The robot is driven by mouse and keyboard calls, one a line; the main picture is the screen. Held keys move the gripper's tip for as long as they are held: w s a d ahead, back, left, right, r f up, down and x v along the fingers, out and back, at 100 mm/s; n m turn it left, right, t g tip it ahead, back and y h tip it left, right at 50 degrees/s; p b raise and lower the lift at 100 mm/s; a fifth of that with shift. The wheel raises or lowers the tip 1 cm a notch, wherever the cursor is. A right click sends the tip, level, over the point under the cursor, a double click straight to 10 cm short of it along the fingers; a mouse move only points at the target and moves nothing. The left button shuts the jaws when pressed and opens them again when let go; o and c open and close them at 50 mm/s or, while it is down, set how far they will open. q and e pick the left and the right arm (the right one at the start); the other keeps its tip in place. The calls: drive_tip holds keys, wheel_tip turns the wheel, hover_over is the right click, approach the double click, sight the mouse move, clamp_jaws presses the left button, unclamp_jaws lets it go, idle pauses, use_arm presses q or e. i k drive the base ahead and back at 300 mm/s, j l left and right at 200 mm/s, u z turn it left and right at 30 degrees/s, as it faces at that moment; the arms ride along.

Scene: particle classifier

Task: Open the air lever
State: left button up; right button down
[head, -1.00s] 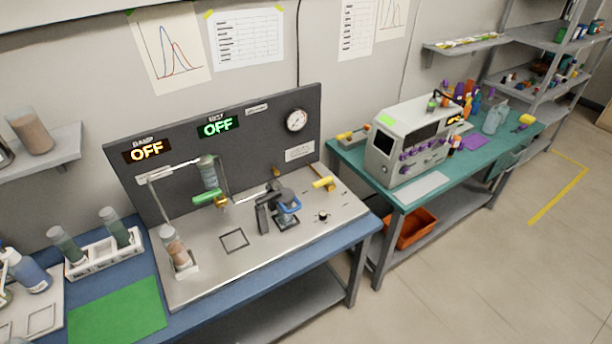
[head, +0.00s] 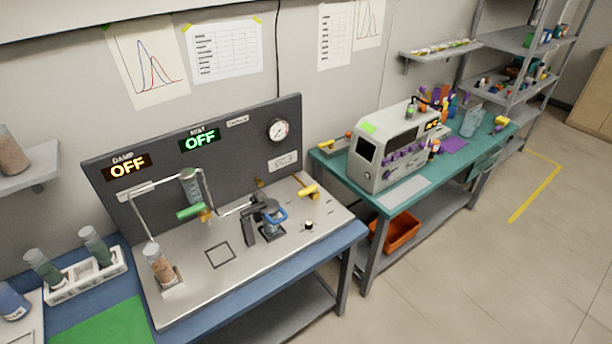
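The classifier bench has a steel deck (head: 200,285) with a dark back panel (head: 235,145). A yellow lever (head: 308,191) sits at the right of the deck, and a green-handled valve (head: 190,212) is under a clear upright cylinder (head: 190,184). No label is readable that tells which one is the air lever. A black clamp-like device with a blue ring (head: 272,214) stands between them. A small black knob (head: 309,225) is on the deck in front of the yellow lever. Neither of my grippers is in view.
A round gauge (head: 278,131) is at upper right. A tube rack (head: 87,275) stands left. A green-topped table (head: 420,180) with a white machine (head: 385,145) stands right. Floor at right is clear.

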sight(312, 189)
drive_tip(key=i+l, duration=0.35)
drive_tip(key=l, duration=0.15)
drive_tip(key=i+l, duration=0.35)
drive_tip(key=l, duration=0.15)
drive_tip(key=i+l, duration=0.4)
drive_tip(key=l+u, duration=0.1)
drive_tip(key=u, duration=1.4)
